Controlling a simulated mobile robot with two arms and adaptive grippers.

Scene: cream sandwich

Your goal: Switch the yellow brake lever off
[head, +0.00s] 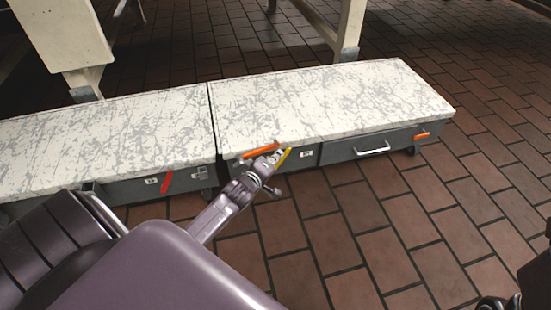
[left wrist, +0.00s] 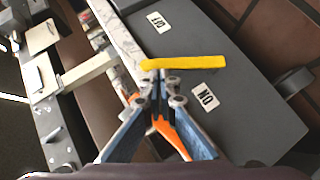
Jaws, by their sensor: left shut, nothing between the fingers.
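The yellow brake lever (left wrist: 195,62) crosses the grey front panel (left wrist: 240,110) between a white OFF label (left wrist: 158,22) and a white ON label (left wrist: 205,97) in the left wrist view. In the head view the lever (head: 284,158) is a short yellow bar below the marbled top's front edge. My left gripper (head: 270,160) is shut and empty at the lever. In the left wrist view its fingertips (left wrist: 160,82) are just below the lever's left end; I cannot tell whether they touch it. Dark parts at the head view's lower right corner may be my right gripper, mostly cut off.
An orange lever (head: 260,151) sits just left of the yellow one, partly behind my fingers in the left wrist view. A red lever (head: 167,181) is on the left unit. A drawer handle (head: 372,151) is at right. The tiled floor (head: 400,230) in front is clear.

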